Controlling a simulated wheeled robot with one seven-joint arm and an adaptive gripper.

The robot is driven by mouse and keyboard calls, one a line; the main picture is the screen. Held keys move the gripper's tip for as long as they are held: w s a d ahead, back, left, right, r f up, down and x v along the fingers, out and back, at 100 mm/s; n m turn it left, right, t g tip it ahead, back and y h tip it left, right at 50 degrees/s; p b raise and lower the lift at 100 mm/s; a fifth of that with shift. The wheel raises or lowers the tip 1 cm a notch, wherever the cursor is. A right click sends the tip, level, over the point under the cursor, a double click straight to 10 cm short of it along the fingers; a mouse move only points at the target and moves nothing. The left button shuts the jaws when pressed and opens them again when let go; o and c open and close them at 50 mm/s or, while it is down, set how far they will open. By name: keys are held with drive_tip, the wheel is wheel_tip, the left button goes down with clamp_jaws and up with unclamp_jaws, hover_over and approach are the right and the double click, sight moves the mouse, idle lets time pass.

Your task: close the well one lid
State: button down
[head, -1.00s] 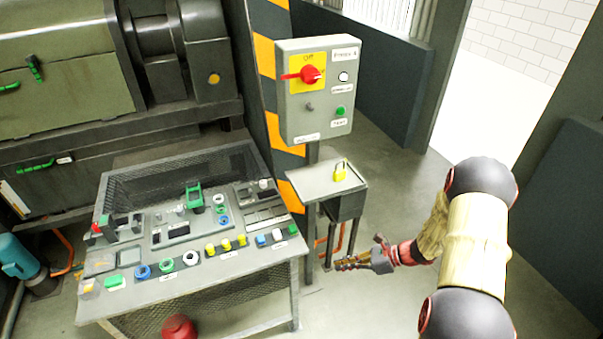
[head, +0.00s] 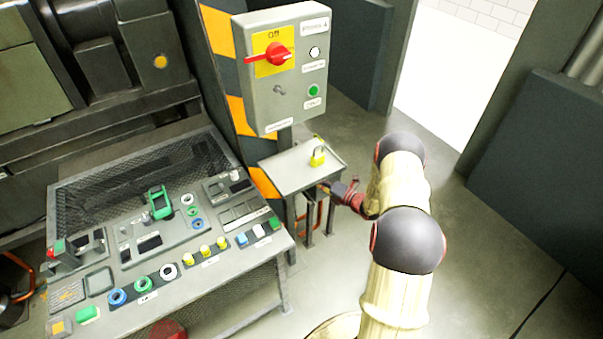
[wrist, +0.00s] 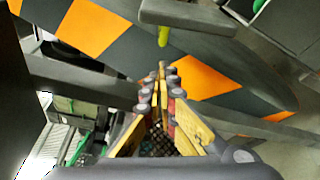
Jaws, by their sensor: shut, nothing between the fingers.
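I cannot pick out a lid marked well one in either view. A sloped console (head: 190,281) carries rows of coloured buttons, dark windows and a green raised piece (head: 159,203). To its right, a small grey shelf (head: 292,176) stands under a grey switch box (head: 262,104), with a yellow padlock (head: 318,157) on it. My gripper (head: 328,188) is at the right side of the shelf, low beside its edge and partly hidden by it. In the wrist view my gripper (wrist: 163,75) has its fingers together, empty, pointing at orange and dark stripes.
The box has a red rotary switch (head: 270,55) and a green button (head: 313,90). A striped post (head: 232,95) stands behind it. In the wrist view a grey plate edge (wrist: 190,15) lies close above the fingertips. Open floor (head: 490,235) is at the right.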

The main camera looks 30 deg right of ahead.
drive_tip(key=b+x, duration=0.2)
drive_tip(key=x, duration=0.7)
drive_tip(key=shift+b, duration=0.3)
drive_tip(key=shift+r, duration=0.15)
